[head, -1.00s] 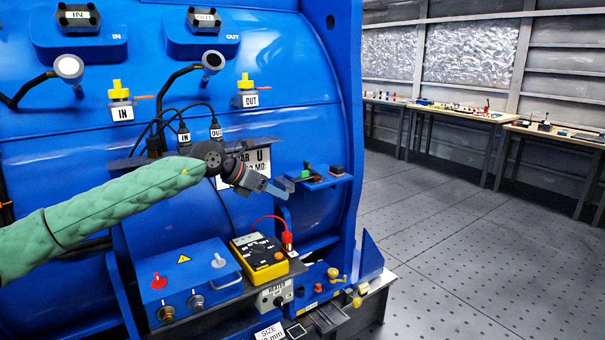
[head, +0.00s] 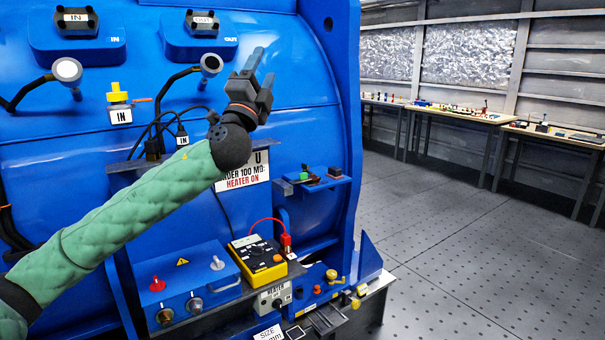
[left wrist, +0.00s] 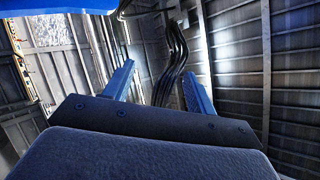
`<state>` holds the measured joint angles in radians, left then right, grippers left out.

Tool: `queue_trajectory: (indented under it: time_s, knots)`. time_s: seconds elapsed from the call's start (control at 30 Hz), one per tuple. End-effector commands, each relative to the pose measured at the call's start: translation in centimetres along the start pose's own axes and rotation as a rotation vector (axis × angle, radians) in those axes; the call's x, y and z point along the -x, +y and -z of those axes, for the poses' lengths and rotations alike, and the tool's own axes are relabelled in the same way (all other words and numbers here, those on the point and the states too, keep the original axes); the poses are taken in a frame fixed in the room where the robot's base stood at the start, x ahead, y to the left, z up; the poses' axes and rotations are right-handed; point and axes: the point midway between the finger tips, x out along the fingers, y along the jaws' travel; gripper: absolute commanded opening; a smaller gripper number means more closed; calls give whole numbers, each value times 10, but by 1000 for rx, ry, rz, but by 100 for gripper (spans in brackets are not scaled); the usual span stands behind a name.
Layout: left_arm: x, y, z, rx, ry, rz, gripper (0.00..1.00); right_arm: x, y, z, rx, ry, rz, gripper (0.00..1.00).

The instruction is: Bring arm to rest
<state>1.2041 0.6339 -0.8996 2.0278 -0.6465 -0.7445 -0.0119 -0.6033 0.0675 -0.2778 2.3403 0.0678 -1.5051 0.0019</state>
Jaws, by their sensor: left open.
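My left arm, in a green quilted sleeve, comes in from the left in the head view. My left gripper (head: 258,75) points up in front of the big blue motor housing (head: 285,60), with its two fingers apart and nothing between them. In the left wrist view the open fingers (left wrist: 158,88) point toward the corrugated wall and ceiling, with dark cables (left wrist: 175,55) beyond them. My forearm covers part of the HEATER ON sign (head: 245,178). My right gripper does not show.
Below the arm are a yellow meter (head: 258,258), a blue switch box (head: 187,283) and a heater box (head: 273,297). A small blue shelf (head: 318,184) juts from the housing. Work tables (head: 455,115) stand far off at the right. The floor (head: 470,240) between is clear.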

Motion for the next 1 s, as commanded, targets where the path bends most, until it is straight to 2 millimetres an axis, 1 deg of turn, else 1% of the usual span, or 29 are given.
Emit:
queue_trajectory:
  time_s: [0.03,0.1,0.17,0.2,0.27,0.43,0.7,0.8,1.0]
  knots:
    - [10,7,-5,73,-75,-34,56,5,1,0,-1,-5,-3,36]
    - [26,19,-15,166,-183,-89,56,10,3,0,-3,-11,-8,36]
    - [40,32,-22,236,-264,-140,56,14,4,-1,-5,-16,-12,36]
    - [51,41,-25,277,-315,-176,56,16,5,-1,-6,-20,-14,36]
    - [68,55,-29,336,-384,-230,56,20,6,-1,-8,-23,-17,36]
    - [120,95,-36,474,-554,-384,56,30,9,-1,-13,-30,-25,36]
    - [209,149,-30,643,-755,-619,56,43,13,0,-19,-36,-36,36]
    - [242,166,-26,696,-813,-700,56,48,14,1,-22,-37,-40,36]
    - [306,192,-13,794,-907,-841,56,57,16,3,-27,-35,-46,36]
